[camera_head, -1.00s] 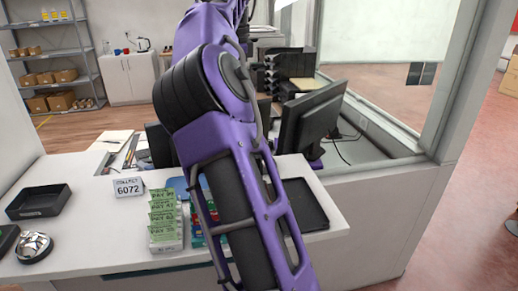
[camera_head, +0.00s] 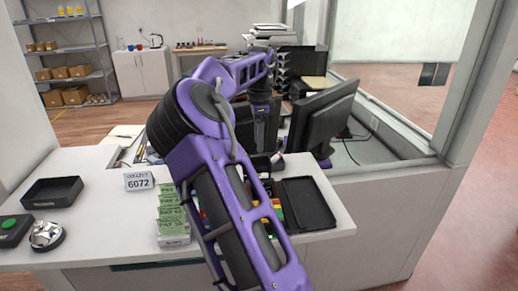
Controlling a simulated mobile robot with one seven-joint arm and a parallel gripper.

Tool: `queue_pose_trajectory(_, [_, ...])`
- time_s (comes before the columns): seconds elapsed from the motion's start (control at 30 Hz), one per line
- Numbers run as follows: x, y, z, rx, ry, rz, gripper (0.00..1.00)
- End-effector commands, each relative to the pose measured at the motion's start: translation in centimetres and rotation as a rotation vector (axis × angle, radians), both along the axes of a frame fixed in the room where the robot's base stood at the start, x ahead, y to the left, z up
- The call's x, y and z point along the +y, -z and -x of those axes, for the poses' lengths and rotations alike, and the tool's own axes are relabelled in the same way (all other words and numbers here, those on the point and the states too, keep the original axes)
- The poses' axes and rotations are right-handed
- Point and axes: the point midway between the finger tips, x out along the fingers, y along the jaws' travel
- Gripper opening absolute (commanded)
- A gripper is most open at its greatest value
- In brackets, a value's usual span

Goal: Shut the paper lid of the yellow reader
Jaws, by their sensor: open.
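I cannot make out the yellow reader or its paper lid. My own arm covers the middle of the counter, and only small patches of red, yellow and green show past it. My gripper (camera_head: 264,158) hangs downward beyond my arm's bend, over the back part of the counter, left of the monitor. It is small and partly hidden; its jaws are open, and I see nothing held in them.
On the white counter (camera_head: 100,246) are a black tray (camera_head: 53,192), a bell (camera_head: 46,236), a "6072" sign (camera_head: 139,181), a stack of green slips (camera_head: 172,217) and a flat black tray (camera_head: 307,205). A monitor (camera_head: 322,115) stands behind, right of my gripper.

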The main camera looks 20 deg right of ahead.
Motion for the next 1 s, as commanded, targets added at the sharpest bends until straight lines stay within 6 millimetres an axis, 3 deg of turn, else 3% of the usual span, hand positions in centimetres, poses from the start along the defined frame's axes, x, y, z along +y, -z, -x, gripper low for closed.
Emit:
queue_pose_trajectory(0.2, [-0.1, 2.7, -0.1, 0.002, 0.001, 0.002, 0.47])
queue_pose_trajectory(0.57, [-0.1, 3.4, -0.1, -0.001, 0.0, 0.001, 0.47])
queue_pose_trajectory(0.6, [-0.1, 3.4, -0.1, -0.001, 0.0, 0.001, 0.45])
queue_pose_trajectory(0.87, [-0.1, 3.3, -0.1, -0.001, 0.0, 0.001, 0.0])
queue_pose_trajectory(1.0, [-0.1, 3.3, -0.1, -0.001, 0.0, 0.001, 0.0])
